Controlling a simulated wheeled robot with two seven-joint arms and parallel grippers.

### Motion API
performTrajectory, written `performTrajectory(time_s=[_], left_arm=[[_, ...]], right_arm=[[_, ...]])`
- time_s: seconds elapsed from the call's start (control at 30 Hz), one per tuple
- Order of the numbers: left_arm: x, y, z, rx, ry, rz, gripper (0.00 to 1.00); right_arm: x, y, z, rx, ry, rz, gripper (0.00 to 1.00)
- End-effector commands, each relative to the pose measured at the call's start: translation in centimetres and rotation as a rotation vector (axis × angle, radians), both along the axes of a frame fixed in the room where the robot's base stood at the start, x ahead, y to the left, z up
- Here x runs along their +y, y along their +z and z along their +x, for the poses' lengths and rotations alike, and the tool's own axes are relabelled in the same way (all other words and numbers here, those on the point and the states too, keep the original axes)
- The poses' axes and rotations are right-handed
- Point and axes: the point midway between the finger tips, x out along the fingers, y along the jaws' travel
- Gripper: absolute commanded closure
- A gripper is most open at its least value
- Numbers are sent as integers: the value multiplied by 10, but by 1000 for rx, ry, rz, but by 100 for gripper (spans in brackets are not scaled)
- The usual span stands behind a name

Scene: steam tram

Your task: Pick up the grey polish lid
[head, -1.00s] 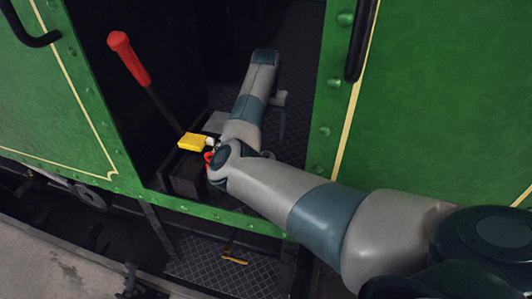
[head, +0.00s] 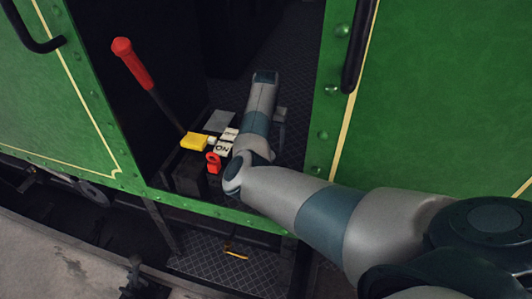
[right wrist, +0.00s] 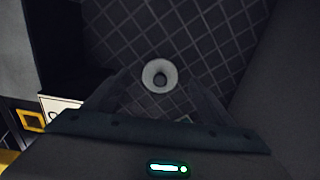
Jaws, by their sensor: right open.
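The grey polish lid (right wrist: 148,77), a small round grey piece with a dark centre, lies on the dark tread-plate floor (right wrist: 205,40) in the right wrist view. My right gripper (right wrist: 160,94) is open, its two dark fingers to either side of the lid's near side in that view, with nothing between them. I cannot tell how high the fingers are above the floor. In the head view my right arm reaches into the cab doorway and hides the lid; its fingers cannot be made out there. My left gripper is not in view.
Left of my forearm are a yellow box (head: 194,141), a red padlock-like piece (head: 213,164) and white lettered tags (head: 223,149). A red-handled lever (head: 133,64) rises beside them. Green cab panels (head: 440,100) flank the doorway. A lower step (head: 205,262) carries a small yellow item (head: 236,255).

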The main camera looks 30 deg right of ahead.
Motion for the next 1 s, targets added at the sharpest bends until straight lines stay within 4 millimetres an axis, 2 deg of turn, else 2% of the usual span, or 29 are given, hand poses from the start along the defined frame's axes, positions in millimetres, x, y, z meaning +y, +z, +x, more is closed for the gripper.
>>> performTrajectory(time_s=[0.03,0.1,0.3,0.8,0.9,1.0], left_arm=[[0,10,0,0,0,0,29],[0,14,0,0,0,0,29],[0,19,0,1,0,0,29],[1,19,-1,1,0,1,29],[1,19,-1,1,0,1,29],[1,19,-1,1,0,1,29]], right_arm=[[-1,-2,-2,4,1,0,23],[-1,-9,-2,4,1,-1,23],[0,-29,-2,2,1,1,23],[0,-32,-1,1,0,1,23],[0,-32,-1,1,0,1,47],[0,-32,-1,1,0,1,67]])
